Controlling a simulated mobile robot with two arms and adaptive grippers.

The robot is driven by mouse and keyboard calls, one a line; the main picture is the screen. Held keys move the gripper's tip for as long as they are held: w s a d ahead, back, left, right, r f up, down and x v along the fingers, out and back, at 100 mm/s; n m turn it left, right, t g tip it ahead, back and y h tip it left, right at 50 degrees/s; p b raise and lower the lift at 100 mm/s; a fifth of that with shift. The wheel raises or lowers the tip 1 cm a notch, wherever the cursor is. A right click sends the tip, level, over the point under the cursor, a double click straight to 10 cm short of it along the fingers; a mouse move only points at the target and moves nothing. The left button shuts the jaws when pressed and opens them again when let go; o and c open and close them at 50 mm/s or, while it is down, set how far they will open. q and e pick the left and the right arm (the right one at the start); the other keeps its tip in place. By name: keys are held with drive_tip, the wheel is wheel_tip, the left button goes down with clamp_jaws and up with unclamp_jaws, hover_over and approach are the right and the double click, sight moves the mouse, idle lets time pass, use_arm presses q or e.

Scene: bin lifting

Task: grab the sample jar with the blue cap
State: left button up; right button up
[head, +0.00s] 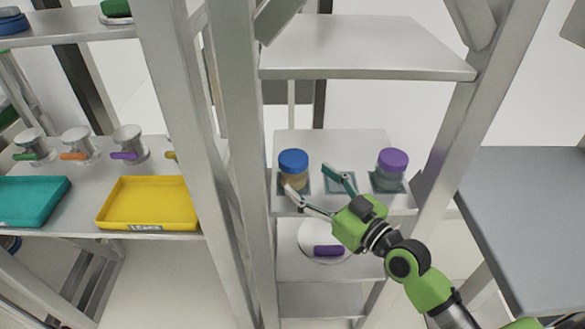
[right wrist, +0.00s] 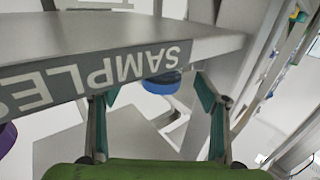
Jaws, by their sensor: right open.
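The sample jar with the blue cap (head: 293,160) stands upright at the left of a middle shelf, with tan contents. My right gripper (head: 308,178) is open and empty at the shelf's front. Its left finger overlaps the jar's lower front in the head view; its other finger is to the jar's right. I cannot tell whether a finger touches the jar. In the right wrist view the blue cap (right wrist: 161,84) shows between the open fingers (right wrist: 155,92), past the shelf edge lettered SAMPLES (right wrist: 100,75), which appears upside down. My left gripper is not in view.
A purple-capped jar (head: 392,162) stands at the right of the same shelf, with an empty square mark (head: 341,186) between the jars. A grey post (head: 238,160) rises left of the shelf. Another shelf (head: 365,50) hangs above. A round white plate (head: 309,238) lies below.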

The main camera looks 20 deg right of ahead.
sight(302, 172)
drive_tip(key=shift+w+a, duration=0.15)
drive_tip(key=shift+w, duration=0.25)
drive_tip(key=shift+w+a+r+p, duration=0.3)
drive_tip(key=shift+w+p, duration=0.15)
drive_tip(key=shift+w, duration=0.05)
drive_tip(key=shift+w+a+r+p, duration=0.25)
drive_tip(key=shift+w+p, duration=0.15)
drive_tip(key=shift+w, duration=0.1)
drive_tip(key=shift+x, duration=1.25)
drive_tip(key=shift+w+a+f, duration=0.2)
drive_tip(key=shift+f, duration=0.05)
drive_tip(key=shift+c, duration=0.7)
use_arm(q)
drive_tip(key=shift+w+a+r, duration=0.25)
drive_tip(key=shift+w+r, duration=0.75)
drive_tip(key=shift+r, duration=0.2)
use_arm(e)
drive_tip(key=c, duration=1.3)
